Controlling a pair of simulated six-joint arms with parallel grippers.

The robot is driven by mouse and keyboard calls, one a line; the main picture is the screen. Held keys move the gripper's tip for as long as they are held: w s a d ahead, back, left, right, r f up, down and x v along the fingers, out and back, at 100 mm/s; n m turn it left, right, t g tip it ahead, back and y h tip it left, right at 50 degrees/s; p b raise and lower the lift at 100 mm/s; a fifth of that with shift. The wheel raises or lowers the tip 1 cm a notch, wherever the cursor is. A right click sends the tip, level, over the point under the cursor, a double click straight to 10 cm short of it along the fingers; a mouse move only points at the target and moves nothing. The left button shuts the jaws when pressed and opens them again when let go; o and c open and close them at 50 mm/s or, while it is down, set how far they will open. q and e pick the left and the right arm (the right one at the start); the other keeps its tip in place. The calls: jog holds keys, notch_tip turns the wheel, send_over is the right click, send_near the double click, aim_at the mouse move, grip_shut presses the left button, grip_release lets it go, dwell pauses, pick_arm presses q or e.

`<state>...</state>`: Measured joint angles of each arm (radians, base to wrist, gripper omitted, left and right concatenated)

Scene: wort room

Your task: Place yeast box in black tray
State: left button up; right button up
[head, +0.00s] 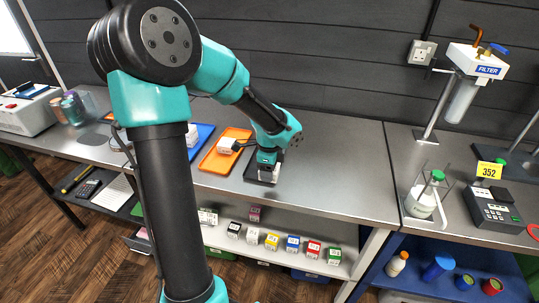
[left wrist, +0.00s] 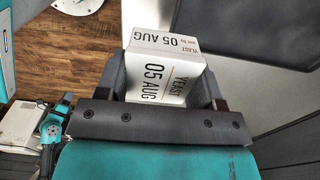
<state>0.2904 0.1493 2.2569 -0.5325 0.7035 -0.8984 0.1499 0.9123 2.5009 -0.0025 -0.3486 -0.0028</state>
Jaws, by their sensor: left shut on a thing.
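The yeast box (left wrist: 165,65) is white, with "YEAST" and "05 AUG" in black print. In the left wrist view it sits between the two fingers of my left gripper (left wrist: 165,98), which is shut on it. In the head view my left gripper (head: 268,160) points down at the black tray (head: 252,176) on the steel bench, and part of the white box shows below it. The arm and gripper hide part of the tray. I cannot tell whether the box touches it. A dark rimmed surface, probably the tray, fills the upper right of the wrist view. My right gripper is not seen.
Left of the black tray are an orange tray (head: 211,163) with a white box (head: 227,145) and a blue tray (head: 203,133) with another. Several small coloured boxes stand on the shelf below. A filter stand (head: 463,100) is at the right. Bench right of the black tray is clear.

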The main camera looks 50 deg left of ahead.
pick_arm(q)
jog(key=w+a, duration=0.3)
jog(key=w+a+f, duration=0.1)
jog(key=w+a, duration=0.2)
jog(key=a, duration=0.1)
jog(key=w+a, duration=0.3)
jog(key=a, duration=0.1)
jog(key=shift+w+f, duration=0.2)
jog(key=shift+w, duration=0.15)
jog(key=shift+w+a, duration=0.2)
jog(key=shift+w+a+f, duration=0.1)
jog(key=shift+a+f, duration=0.05)
jog(key=shift+f, duration=1.65)
jog(key=o, duration=0.5)
jog(key=shift+f, duration=0.15)
jog(key=shift+c, duration=0.2)
jog(key=o, duration=0.5)
